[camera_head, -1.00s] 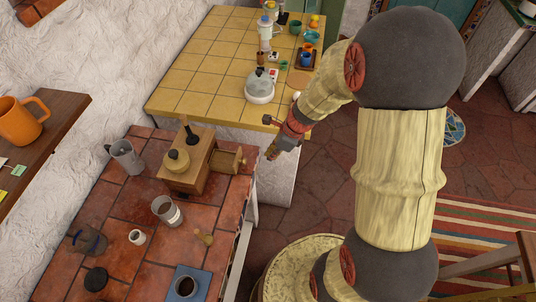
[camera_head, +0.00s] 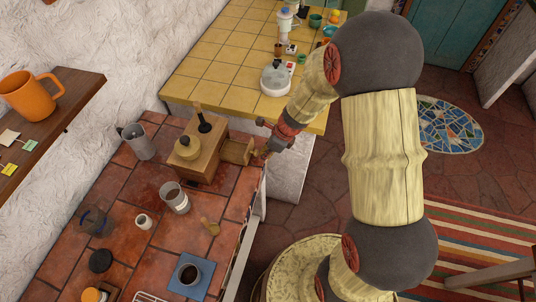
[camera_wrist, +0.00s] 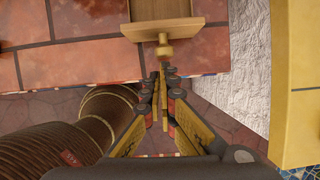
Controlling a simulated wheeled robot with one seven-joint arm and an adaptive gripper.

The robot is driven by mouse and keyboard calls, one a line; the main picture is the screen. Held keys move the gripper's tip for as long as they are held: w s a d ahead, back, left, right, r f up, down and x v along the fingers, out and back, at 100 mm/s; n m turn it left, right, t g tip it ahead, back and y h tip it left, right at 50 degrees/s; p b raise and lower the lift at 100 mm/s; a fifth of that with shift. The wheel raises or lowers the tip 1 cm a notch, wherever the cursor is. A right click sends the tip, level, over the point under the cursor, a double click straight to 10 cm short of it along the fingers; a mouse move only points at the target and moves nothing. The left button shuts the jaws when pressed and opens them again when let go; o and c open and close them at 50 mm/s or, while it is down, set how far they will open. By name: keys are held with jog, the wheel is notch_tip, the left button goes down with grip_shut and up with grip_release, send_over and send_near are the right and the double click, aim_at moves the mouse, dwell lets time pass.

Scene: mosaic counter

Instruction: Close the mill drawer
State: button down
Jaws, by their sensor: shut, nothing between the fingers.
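The wooden mill (camera_head: 200,160) stands on the red-tiled counter, with a round tan lid and a dark-knobbed handle on top. Its drawer (camera_head: 236,151) sticks out of the right side, open. In the wrist view the drawer's front panel (camera_wrist: 172,29) is at the top, with a round wooden knob (camera_wrist: 165,50) facing my gripper. My gripper (camera_head: 262,154) is shut and empty, low beside the counter edge. In the wrist view its fingertips (camera_wrist: 164,72) are just in front of the knob. I cannot tell whether they touch it.
The counter strip in front of the drawer is clear.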

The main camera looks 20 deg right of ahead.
jog(key=shift+a, duration=0.1)
jog(key=p, duration=0.5)
send_over(235, 153)
jog(key=s+d, duration=0.1)
jog(key=shift+s+d, duration=0.15)
jog(key=shift+d, duration=0.05)
